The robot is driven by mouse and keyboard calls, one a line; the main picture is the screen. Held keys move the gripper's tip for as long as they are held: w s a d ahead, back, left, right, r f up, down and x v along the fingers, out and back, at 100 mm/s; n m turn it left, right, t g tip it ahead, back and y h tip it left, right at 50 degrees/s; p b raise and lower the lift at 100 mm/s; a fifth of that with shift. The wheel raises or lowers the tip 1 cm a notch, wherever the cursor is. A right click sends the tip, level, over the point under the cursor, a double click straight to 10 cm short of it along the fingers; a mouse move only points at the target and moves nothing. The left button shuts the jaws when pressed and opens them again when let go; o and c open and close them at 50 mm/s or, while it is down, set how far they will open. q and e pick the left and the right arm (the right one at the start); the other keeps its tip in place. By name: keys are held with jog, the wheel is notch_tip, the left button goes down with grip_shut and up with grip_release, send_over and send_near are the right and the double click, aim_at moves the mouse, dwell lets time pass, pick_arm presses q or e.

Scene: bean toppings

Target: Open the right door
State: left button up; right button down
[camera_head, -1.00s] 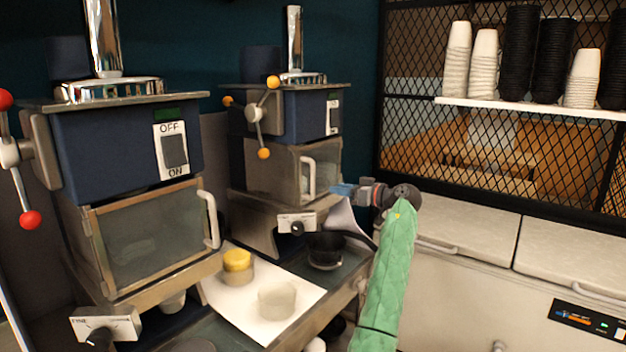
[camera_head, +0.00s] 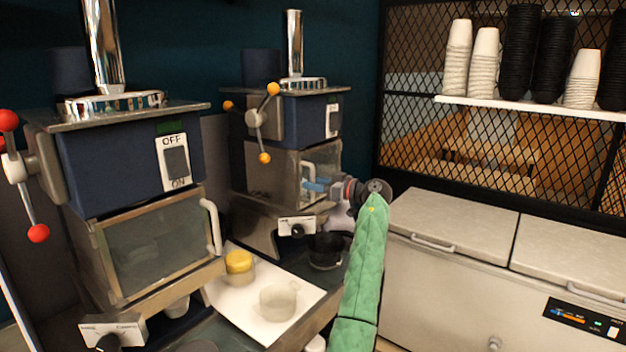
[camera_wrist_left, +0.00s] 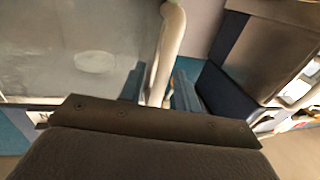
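My left gripper (camera_head: 312,186), with blue fingertips on the green-sleeved arm, is at this handle. In the left wrist view the handle (camera_wrist_left: 167,50) runs down between the two blue fingers (camera_wrist_left: 160,90), one on each side. The fingers stand apart, with a narrow gap beside the handle; firm contact does not show. My right gripper is not in view.
The left machine (camera_head: 125,155) has its own handled door, shut. A white sheet (camera_head: 235,293) with a yellow-topped container (camera_head: 239,262) and a clear cup (camera_head: 278,301) lies in front. A black cup (camera_head: 326,250) stands below my gripper. A steel freezer (camera_head: 450,290) is on the right.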

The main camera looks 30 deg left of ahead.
pick_arm(q)
jog(key=shift+a, duration=0.35)
grip_shut()
jog(key=shift+f, duration=0.1)
